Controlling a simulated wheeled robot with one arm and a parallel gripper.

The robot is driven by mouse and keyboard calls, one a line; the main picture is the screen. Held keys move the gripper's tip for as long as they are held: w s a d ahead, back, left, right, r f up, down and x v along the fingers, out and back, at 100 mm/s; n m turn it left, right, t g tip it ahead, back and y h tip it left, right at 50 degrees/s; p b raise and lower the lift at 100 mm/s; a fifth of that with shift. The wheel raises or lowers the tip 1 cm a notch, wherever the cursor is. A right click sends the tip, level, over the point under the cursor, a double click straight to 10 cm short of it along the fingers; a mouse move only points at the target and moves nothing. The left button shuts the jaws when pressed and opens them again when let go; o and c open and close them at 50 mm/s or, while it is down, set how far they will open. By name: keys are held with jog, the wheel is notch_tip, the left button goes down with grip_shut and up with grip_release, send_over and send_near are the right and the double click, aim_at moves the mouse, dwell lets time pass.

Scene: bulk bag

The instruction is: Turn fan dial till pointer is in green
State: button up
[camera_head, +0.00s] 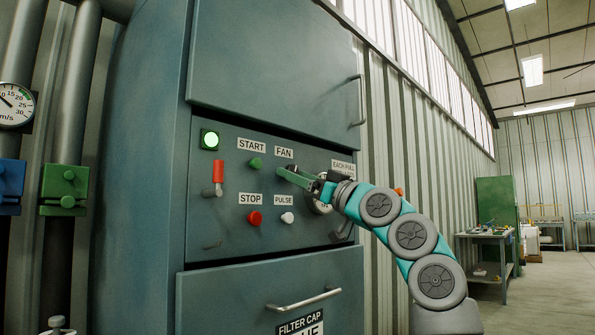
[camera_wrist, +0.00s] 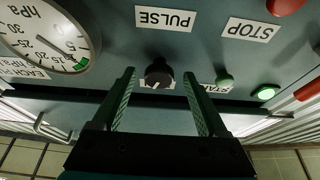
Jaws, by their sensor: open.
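The fan dial (camera_wrist: 158,72) is a small dark knob with a pale mark, on the grey-green cabinet panel. My gripper (camera_wrist: 159,77) is open, with one finger on each side of the dial; a gap shows on both sides. In the head view my gripper (camera_head: 287,173) reaches the panel below the FAN label (camera_head: 284,153) and hides the dial.
A green START button (camera_head: 254,163), red STOP button (camera_head: 254,218), white PULSE button (camera_head: 287,217) and red-handled lever (camera_head: 218,175) surround the dial. A green lamp (camera_head: 210,140) is lit. Drawer handles (camera_head: 303,299) jut out.

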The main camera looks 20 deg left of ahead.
jog(key=shift+w+a+r, duration=0.1)
jog(key=shift+w+a, duration=0.05)
jog(key=shift+a, duration=0.1)
jog(key=shift+c, duration=0.3)
grip_shut()
